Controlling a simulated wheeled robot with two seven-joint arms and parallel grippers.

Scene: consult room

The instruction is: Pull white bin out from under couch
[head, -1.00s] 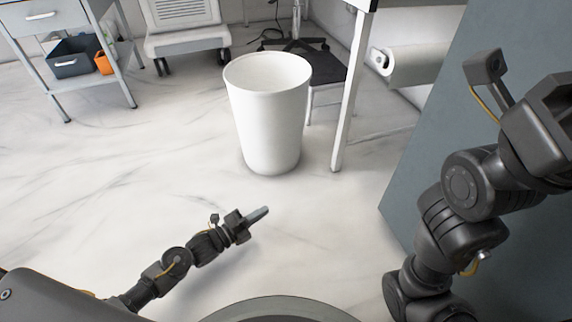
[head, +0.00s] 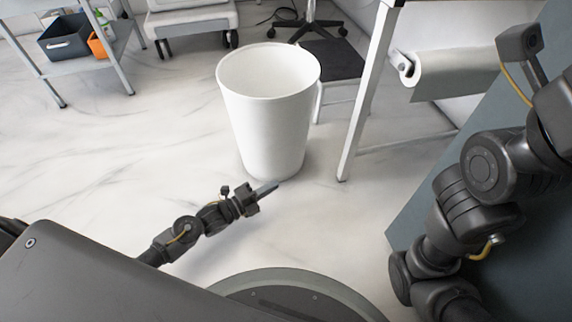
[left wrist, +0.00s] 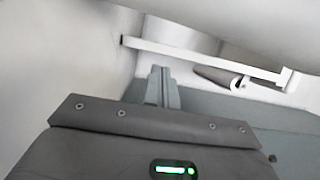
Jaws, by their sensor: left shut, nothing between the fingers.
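The white bin (head: 265,130) stands upright and empty on the floor in the middle of the head view. It is left of the leg of the couch (head: 366,95), which carries a paper roll, and no part of the bin is seen under it. My left gripper (head: 268,189) is shut and empty, with its fingertips at the bin's lower front edge in the picture; I cannot tell whether they touch. The left wrist view shows the shut fingers (left wrist: 160,88) and a large pale surface at left, probably the bin. My right arm is at the right; its fingers are out of view.
A blue-grey panel (head: 440,170) stands at the right, behind my right arm. A dark step (head: 333,60) is behind the bin. A trolley with a dark box (head: 66,38) and an orange container (head: 98,45) stands at the upper left. The marble floor at left is clear.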

